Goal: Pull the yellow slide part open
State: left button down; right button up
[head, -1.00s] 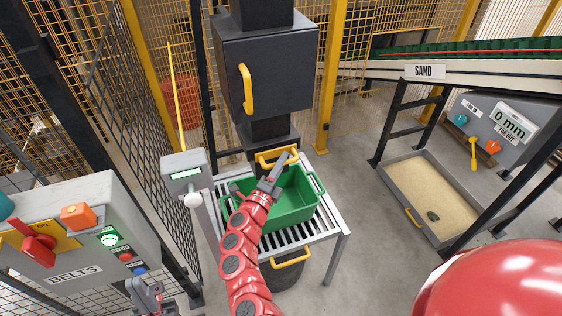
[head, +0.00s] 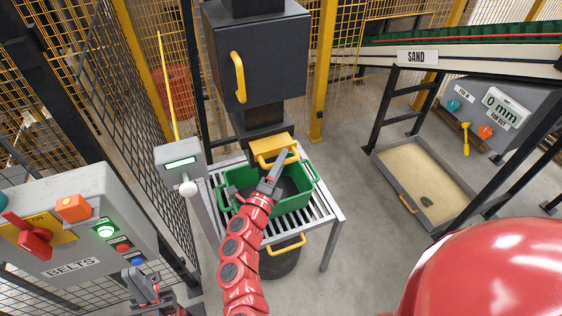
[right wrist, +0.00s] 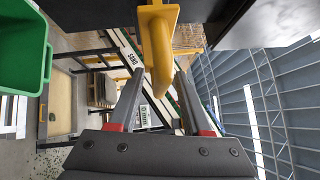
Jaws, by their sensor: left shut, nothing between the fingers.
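The yellow slide part (head: 268,144) sticks out as a flat yellow plate under the dark column, with its yellow handle (head: 288,160) at the front. My right gripper (head: 283,160) is at this handle. My left gripper (head: 143,280) is shut and empty at the lower left, beside the belts panel and away from the slide.
A green bin (head: 236,176) stands on a slatted metal stand (head: 328,217) under the slide, with dark material inside. A dark box with a yellow handle (head: 238,77) is above. The belts panel (head: 100,245) is at left and a sand tray (head: 420,180) at right.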

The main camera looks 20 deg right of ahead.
jog(key=b+v, duration=0.3)
jog(key=v, duration=1.4)
jog(key=shift+a, duration=0.15)
jog(key=shift+s, duration=0.1)
